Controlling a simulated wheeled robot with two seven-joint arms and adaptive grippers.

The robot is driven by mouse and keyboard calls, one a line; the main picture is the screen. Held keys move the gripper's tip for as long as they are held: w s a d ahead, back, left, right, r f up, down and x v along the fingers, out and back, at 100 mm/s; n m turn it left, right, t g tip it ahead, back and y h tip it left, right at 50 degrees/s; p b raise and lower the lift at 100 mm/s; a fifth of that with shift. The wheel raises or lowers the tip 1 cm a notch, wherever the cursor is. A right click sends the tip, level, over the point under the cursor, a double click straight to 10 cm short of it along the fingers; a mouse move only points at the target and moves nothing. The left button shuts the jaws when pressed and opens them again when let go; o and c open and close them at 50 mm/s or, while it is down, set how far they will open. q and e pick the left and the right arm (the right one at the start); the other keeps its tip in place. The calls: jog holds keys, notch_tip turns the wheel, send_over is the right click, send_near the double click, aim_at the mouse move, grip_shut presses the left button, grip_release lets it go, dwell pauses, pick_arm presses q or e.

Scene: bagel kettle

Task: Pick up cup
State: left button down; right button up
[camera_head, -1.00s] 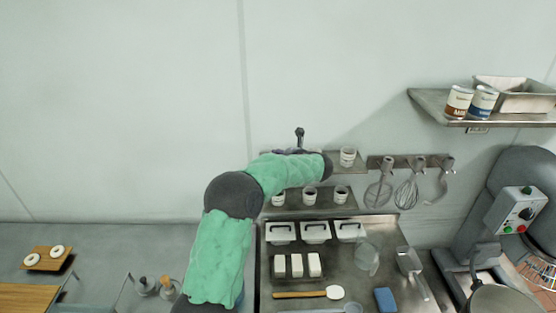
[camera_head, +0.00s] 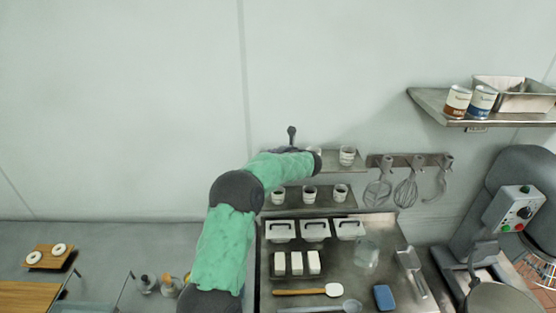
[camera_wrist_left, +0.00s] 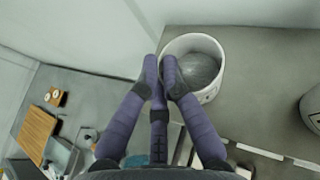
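Several small light cups with dark contents stand on two wall shelves. On the upper shelf, one cup (camera_head: 347,155) stands clear, and another cup (camera_head: 316,152) is partly covered by my left arm. A second cup (camera_wrist_left: 313,108) is cut by the right edge. My right gripper is not in view.
Below are a lower shelf (camera_head: 325,204) with cups, white lidded containers (camera_head: 315,231), a spatula (camera_head: 308,292) and a blue sponge (camera_head: 384,297). Utensils hang at right, including a whisk (camera_head: 406,190). A mixer (camera_head: 512,190) stands far right. The wall left of my arm is bare.

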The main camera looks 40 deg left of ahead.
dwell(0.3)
pick_arm(q)
jog(key=shift+r, duration=0.5)
notch_tip(320, 180, up, 2)
jog(key=shift+b, duration=0.55)
jog(key=r+b+v, duration=0.1)
jog(key=v, duration=0.7)
jog(key=w+a+r+b+v, duration=0.1)
jog(key=r+v, duration=0.1)
jog(key=v, duration=0.6)
jog(key=shift+s+d+r, duration=0.15)
jog(key=shift+d+r, duration=0.1)
jog(key=shift+r, duration=0.2)
jog(key=shift+f, duration=0.1)
